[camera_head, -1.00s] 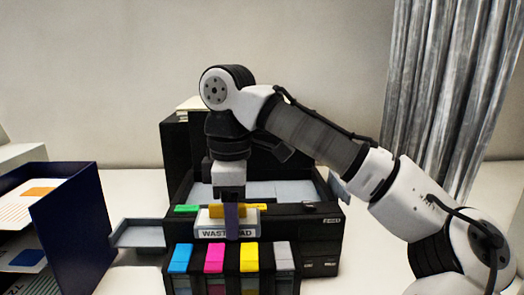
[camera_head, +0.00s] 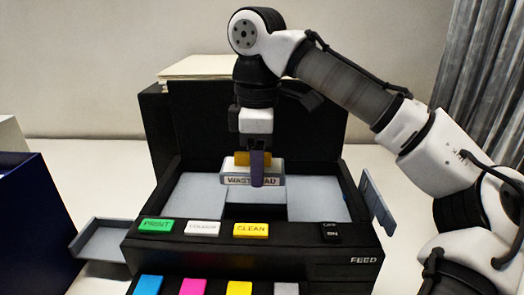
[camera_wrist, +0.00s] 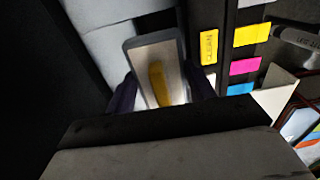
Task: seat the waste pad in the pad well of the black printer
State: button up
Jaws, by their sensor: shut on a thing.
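The black printer (camera_head: 350,243) stands in the middle of the head view with its top open. The waste pad (camera_head: 237,181), a pale block with a label and a yellow grip (camera_head: 241,159), is above the printer's open bed. My gripper (camera_head: 257,172) is shut on the pad, with a purple finger in front of it. In the wrist view the pad (camera_wrist: 140,62) sits tilted between the purple fingers, yellow grip (camera_wrist: 157,85) up. A recess (camera_head: 257,212) shows below the pad between pale panels; whether it is the pad well, I cannot tell.
Green PRINT (camera_head: 156,226), white (camera_head: 202,228) and yellow CLEAN (camera_head: 250,230) buttons line the printer's front. Coloured cartridges (camera_head: 192,286) sit below. A grey tray (camera_head: 103,240) sticks out left, a grey flap (camera_head: 377,200) right. A dark blue box (camera_head: 35,220) stands at far left.

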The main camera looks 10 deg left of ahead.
jog(key=shift+s+f, duration=0.15)
jog(key=shift+f, duration=0.45)
notch_tip(320, 180, down, 5)
jog(key=b, duration=0.3)
jog(key=shift+r, duration=0.1)
jog(key=shift+f+b, duration=0.35)
jog(key=shift+f, duration=1)
jog(key=o, duration=1.1)
